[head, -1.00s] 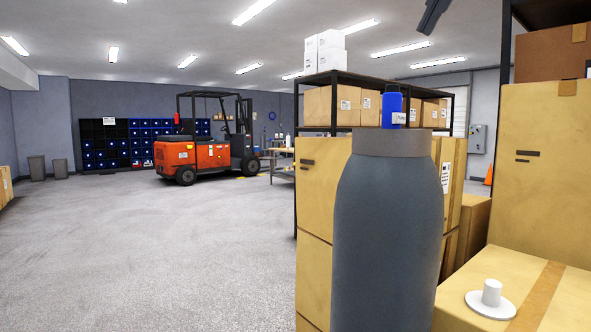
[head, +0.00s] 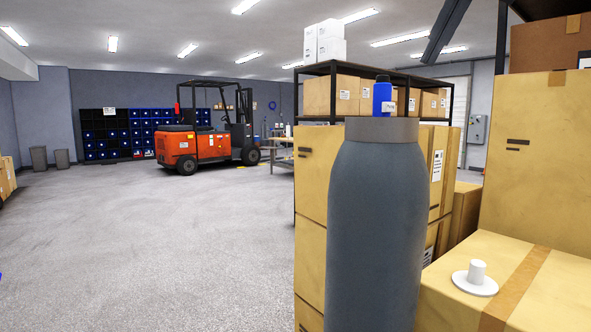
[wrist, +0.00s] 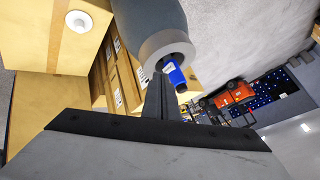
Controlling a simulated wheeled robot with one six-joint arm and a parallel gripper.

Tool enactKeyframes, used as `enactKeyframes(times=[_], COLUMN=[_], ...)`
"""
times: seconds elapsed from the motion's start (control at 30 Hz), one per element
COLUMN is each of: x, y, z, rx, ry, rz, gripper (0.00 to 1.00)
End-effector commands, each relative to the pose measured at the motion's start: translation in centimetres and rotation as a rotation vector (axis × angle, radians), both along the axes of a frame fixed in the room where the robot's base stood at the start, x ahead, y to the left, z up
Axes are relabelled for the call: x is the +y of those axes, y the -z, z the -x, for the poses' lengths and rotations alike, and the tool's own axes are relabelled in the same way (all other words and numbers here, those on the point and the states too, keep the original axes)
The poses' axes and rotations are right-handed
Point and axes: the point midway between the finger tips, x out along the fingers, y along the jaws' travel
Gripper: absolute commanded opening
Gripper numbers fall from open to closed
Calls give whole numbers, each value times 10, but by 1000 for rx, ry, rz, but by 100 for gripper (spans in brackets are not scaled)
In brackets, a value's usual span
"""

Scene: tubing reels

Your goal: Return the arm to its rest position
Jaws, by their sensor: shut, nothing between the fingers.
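My gripper (head: 432,56) hangs in at the top right of the head view as a dark, narrow pair of fingers. In the wrist view my gripper (wrist: 158,82) has its fingers together, with nothing between them. A big grey bottle-shaped cylinder (head: 375,230) with a paler collar stands upright near the middle right. A blue bottle-like piece (head: 382,97) with a white label sticks up above the collar. In the wrist view the cylinder (wrist: 148,18) and blue piece (wrist: 175,75) show beyond the fingertips; I cannot tell how far apart they are. My arm is mostly out of view.
A white disc with a short post (head: 476,279) sits on a cardboard box (head: 450,310) at the right. Stacked boxes (head: 545,160) and a loaded shelf (head: 400,73) stand around the cylinder. An orange forklift (head: 195,146) is far left. Open floor (head: 150,240) fills the left.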

Motion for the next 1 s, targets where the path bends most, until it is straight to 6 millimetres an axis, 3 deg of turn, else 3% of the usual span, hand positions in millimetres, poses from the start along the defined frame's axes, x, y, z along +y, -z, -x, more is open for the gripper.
enactKeyframes(times=[0.17,0.47,0.77,1.0], x=[-7,-23,-40,-52], y=[56,190,346,480], z=[-2,8,41,86], rx=[33,101,172,230], ry=[-38,-127,-226,-313], rz=[57,169,269,337], gripper=[0,0,0,0])
